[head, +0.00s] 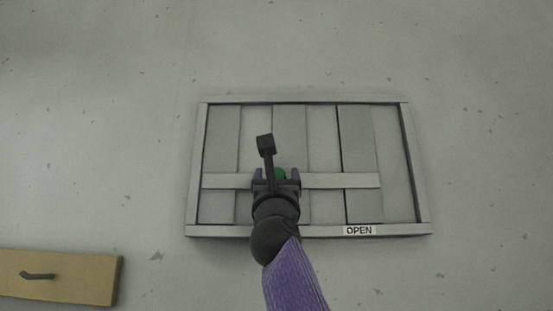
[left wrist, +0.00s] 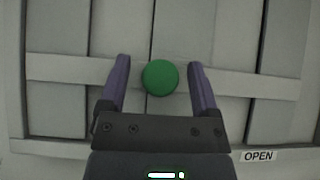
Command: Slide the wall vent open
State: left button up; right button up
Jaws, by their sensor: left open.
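The wall vent (head: 224,152) is a grey framed panel with vertical slats, on the wall ahead. A light horizontal bar (head: 340,181) crosses the slats. A round green knob (left wrist: 160,77) sits on this bar; in the head view it is mostly hidden behind my gripper. My left gripper (head: 276,176) is in front of the knob. In the left wrist view its two purple fingers stand open, one on each side of the knob, with a gap on both sides. An "OPEN" label (head: 359,230) is on the lower frame, right of the gripper. My right gripper is not in view.
A tan wooden board (head: 75,278) with a dark handle (head: 38,275) is at the lower left, apart from the vent. The speckled wall (head: 480,150) around the vent is otherwise bare. The vent's frame stands around the slats.

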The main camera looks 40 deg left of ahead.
pick_arm(q)
jog(key=shift+w+a+r, duration=0.1)
grip_shut()
dwell(0.3)
dwell(1.1)
